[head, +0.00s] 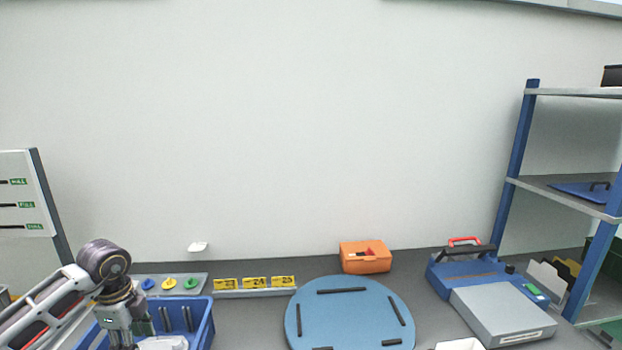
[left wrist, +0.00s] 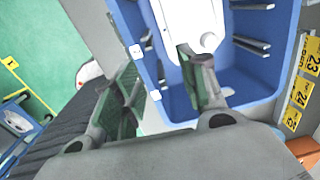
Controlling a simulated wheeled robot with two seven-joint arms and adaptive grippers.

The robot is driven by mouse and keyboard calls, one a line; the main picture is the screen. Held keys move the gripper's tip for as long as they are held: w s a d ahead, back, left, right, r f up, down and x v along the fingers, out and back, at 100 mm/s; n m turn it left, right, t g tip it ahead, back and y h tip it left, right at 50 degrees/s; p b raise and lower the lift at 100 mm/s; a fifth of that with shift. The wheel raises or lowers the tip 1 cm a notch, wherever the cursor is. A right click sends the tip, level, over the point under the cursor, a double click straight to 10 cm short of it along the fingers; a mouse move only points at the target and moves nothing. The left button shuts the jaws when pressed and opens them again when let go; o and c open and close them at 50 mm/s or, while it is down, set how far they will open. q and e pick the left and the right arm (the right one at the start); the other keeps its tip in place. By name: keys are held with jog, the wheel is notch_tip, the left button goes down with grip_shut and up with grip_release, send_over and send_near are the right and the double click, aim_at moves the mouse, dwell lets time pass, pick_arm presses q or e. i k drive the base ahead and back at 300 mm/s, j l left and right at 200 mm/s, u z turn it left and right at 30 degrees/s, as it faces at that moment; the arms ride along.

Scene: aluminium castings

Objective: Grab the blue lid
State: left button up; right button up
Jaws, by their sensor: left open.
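A flat blue lid-like panel with a black handle (head: 583,192) lies on the middle shelf at the far right. My left gripper (head: 128,338) is at the lower left, over the left part of a blue bin (head: 207,328), far from that panel. In the left wrist view my left gripper (left wrist: 165,75) is open, with nothing seen held. One finger appears over the bin's inside and the other beyond its wall (left wrist: 133,48); the depth is unclear. A white part (left wrist: 190,22) lies in the bin. My right gripper is not in view.
A round blue disc with black strips (head: 350,318) lies mid-table. An orange box (head: 365,257) stands behind it. A blue and grey machine (head: 500,310) stands at right, before the blue-post shelf rack (head: 518,140). Yellow number labels (head: 255,282) sit beside the bin.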

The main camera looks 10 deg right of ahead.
aim_at(597, 192)
jog(key=z, duration=1.95)
